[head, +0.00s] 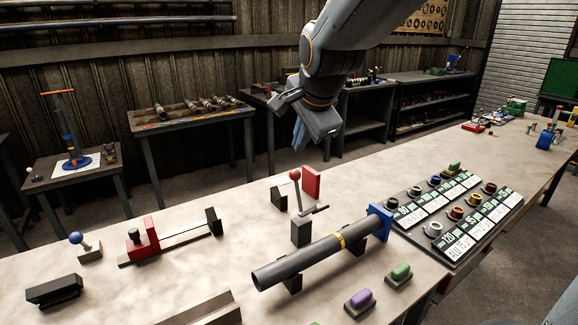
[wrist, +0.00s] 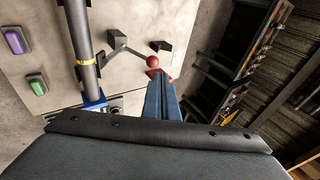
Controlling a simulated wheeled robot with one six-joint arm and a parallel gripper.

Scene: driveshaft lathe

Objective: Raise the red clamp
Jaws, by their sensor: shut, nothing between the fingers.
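A red upright block (head: 311,182) stands on the workbench; I take it to be the red clamp, and part of it shows in the wrist view (wrist: 152,73). Just left of it a red ball knob (head: 295,175) tops a lever on a grey block (head: 301,231). The knob also shows in the wrist view (wrist: 152,61), just beyond my fingertips. My gripper (head: 299,136) is shut and empty, above the bench, apart from the lever in the head view. In the wrist view its blue fingers (wrist: 160,82) partly cover the red block.
A grey shaft (head: 312,257) with a yellow band lies in front, with a blue clamp (head: 381,222) at its right end. Purple (head: 361,299) and green (head: 400,272) buttons sit nearby. A labelled panel (head: 460,215) lies right; a red slide fixture (head: 150,235) stands left.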

